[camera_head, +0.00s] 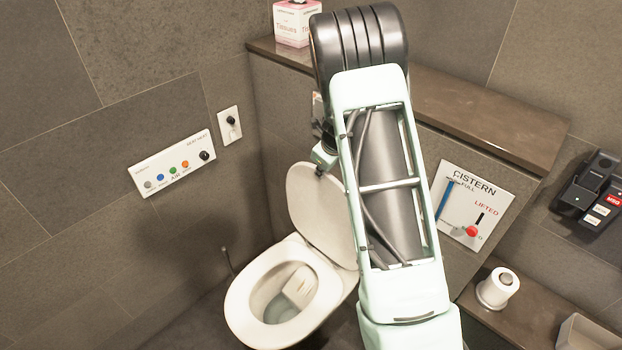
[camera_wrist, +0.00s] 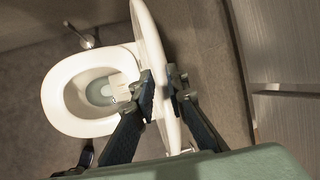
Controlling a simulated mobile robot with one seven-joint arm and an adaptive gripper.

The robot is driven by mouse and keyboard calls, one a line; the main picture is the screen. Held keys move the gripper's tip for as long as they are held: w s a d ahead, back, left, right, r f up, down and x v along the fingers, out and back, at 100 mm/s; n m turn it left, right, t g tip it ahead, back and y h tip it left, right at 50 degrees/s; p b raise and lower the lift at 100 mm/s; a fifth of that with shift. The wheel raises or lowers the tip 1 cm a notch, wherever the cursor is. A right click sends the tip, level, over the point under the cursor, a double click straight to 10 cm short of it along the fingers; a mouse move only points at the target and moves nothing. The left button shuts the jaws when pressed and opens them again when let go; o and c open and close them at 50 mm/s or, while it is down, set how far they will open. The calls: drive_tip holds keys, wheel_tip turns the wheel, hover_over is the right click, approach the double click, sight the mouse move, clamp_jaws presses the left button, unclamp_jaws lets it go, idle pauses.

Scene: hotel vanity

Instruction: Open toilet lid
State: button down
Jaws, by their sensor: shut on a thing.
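The toilet lid (camera_head: 313,205) is raised and stands steeply behind the bowl in the head view. In the wrist view the lid (camera_wrist: 150,45) shows nearly edge-on. The toilet seat (camera_head: 240,306) lies flat on the toilet bowl, and the bowl's inside (camera_head: 283,303) is in sight. My gripper (camera_head: 322,168) is at the lid's upper edge, partly hidden by my arm in the head view. In the wrist view my gripper (camera_wrist: 164,95) has one finger on each side of the lid and is shut on it.
A shelf ledge (camera_head: 480,115) with a tissue box (camera_head: 297,22) runs behind my arm. A cistern panel (camera_head: 472,205), a toilet roll (camera_head: 497,288) and a lower ledge (camera_head: 535,312) are at the right. A button panel (camera_head: 172,166) is on the left wall.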

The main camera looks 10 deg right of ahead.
drive_tip(key=shift+w+d+f, duration=0.15)
drive_tip(key=shift+w+d, duration=0.4)
drive_tip(key=shift+d, duration=0.35)
drive_tip(key=c, duration=1.9)
unclamp_jaws()
drive_tip(key=shift+w+f, duration=0.1)
drive_tip(key=shift+c, duration=0.2)
drive_tip(key=shift+o, duration=0.3)
drive_tip(key=shift+r, duration=0.2)
drive_tip(key=v, duration=1.2)
drive_tip(key=shift+d+f, duration=0.1)
